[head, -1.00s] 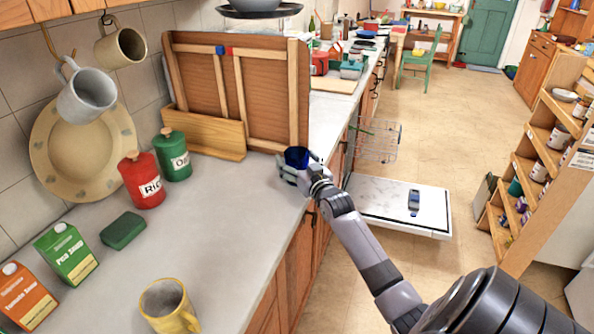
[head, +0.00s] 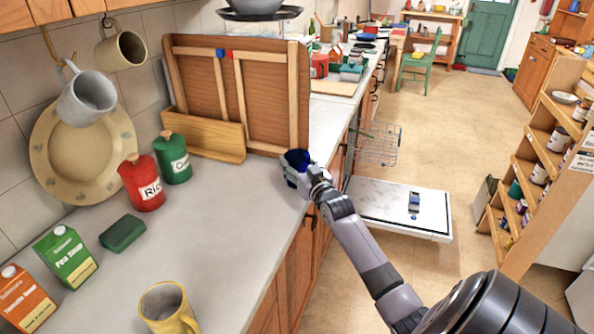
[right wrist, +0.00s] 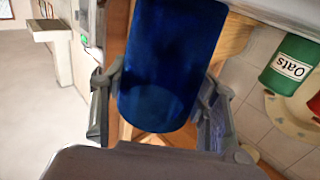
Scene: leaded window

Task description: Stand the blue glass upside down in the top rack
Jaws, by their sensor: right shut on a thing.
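The blue glass (head: 296,157) is at the counter's right edge, beside the wooden panel, in my right gripper (head: 298,178). In the right wrist view the glass (right wrist: 172,60) fills the space between the two fingers (right wrist: 162,95), which close on its sides. I cannot tell whether it touches the counter. A wire rack (head: 378,145), seemingly the top rack, stands out from the cabinet front, to the right of the gripper. The open dishwasher door (head: 385,203) lies low beneath it. My left gripper is out of view.
The wooden panel (head: 236,90) stands at the back of the counter (head: 215,215). A red Rice canister (head: 141,183), green Oats canister (head: 174,158), sponge (head: 122,233), cartons and yellow mug (head: 168,308) stand left. A small blue-grey item (head: 414,202) lies on the door.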

